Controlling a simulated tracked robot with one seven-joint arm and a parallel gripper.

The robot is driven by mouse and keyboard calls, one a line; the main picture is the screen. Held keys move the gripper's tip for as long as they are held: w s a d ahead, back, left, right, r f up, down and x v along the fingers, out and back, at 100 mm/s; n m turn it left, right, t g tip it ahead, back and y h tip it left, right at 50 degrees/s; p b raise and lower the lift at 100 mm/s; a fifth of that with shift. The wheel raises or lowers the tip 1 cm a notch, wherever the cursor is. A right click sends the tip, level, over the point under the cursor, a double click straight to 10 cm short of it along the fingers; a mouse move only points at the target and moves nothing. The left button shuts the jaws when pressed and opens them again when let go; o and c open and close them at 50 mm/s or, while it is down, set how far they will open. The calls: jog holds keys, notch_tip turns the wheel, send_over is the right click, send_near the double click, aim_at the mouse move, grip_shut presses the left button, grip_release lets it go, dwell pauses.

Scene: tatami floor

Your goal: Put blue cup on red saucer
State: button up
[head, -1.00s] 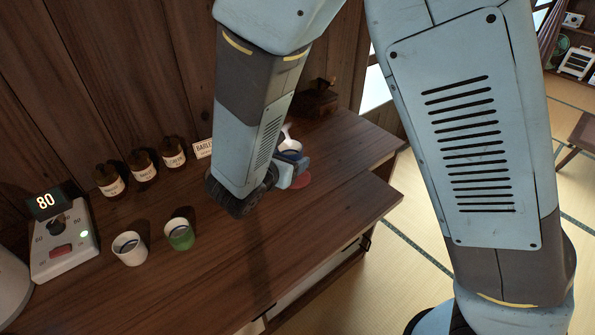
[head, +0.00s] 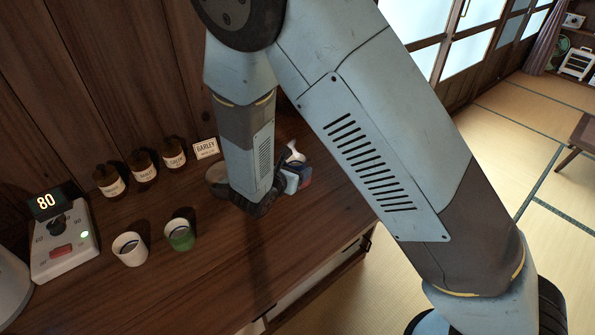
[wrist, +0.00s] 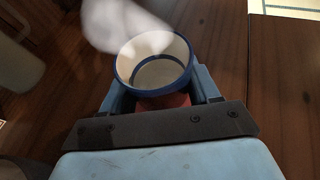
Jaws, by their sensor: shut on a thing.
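The blue cup (wrist: 155,65), with a blue rim and pale inside, sits between the two fingers of my gripper (wrist: 163,88) in the wrist view. My gripper is shut on it. The red saucer (wrist: 165,101) shows as a red patch just below the cup, mostly hidden by the cup and gripper. I cannot tell whether the cup touches the saucer.
A white cup (head: 130,249) and a green cup (head: 180,235) stand at the front left. Several brown bottles (head: 144,167) and a Barley sign (head: 205,148) line the wall. A grey bowl (head: 217,178) is left of my forearm. A white blurred thing (wrist: 120,25) is near the cup.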

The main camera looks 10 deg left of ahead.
jog(key=shift+f, duration=0.15)
jog(key=o, duration=1.2)
jog(key=shift+f, duration=0.1)
jog(key=shift+o, duration=0.2)
jog(key=v, duration=1.2)
